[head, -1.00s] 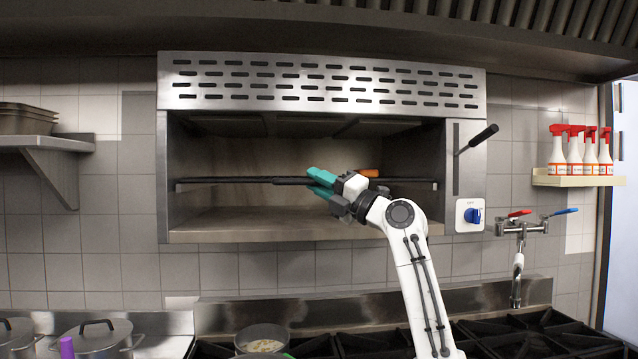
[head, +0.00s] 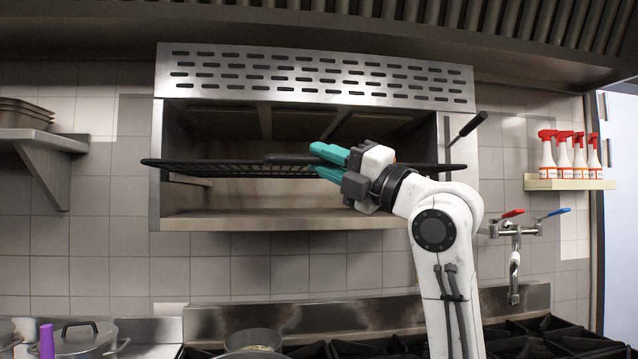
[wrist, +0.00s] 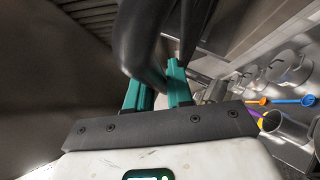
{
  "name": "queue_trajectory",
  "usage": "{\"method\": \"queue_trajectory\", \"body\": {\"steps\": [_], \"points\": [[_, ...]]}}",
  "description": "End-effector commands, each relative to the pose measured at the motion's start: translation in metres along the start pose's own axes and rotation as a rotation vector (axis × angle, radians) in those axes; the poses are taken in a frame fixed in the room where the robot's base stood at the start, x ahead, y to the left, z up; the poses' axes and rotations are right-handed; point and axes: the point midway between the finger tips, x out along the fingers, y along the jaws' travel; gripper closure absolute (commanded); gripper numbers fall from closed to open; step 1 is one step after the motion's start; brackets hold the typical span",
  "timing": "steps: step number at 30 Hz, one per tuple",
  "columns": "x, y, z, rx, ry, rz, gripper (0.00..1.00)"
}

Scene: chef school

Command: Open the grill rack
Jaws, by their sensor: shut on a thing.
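The grill rack (head: 230,163) is a dark wire rack that sticks out from the front of the steel grill oven (head: 315,78). Its front edge spans the oven's width and reaches a little past both sides. My gripper (head: 328,163) has teal fingers and is shut on the dark handle at the middle of the rack's front edge. In the wrist view, the teal fingers (wrist: 160,92) close around a dark curved bar (wrist: 140,50). The fingers partly hide the handle, and my arm hides the right part of the rack.
Burners (head: 545,335) and a pan (head: 253,341) lie below the oven. A lidded pot (head: 85,338) stands at lower left. A tap (head: 513,235) and a shelf of spray bottles (head: 570,184) are at right. A wall shelf (head: 42,140) is at left.

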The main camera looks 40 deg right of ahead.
Motion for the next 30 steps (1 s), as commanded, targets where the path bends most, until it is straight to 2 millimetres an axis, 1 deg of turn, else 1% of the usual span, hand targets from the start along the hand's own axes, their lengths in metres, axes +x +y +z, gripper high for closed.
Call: {"method": "queue_trajectory", "body": {"steps": [1, 3, 9, 15, 27, 28, 30], "points": [[-0.009, 0.004, -0.008, -0.004, 0.000, 0.002, 1.00], [-0.017, 0.011, -0.015, -0.005, -0.002, 0.002, 1.00], [-0.032, 0.028, -0.030, -0.002, -0.001, 0.000, 1.00], [-0.038, 0.035, -0.037, 0.000, -0.001, -0.001, 1.00], [-0.039, 0.036, -0.038, 0.000, 0.000, -0.001, 1.00], [-0.039, 0.036, -0.038, 0.000, 0.000, -0.001, 0.77], [-0.039, 0.036, -0.038, 0.000, 0.000, -0.001, 0.70]]}}
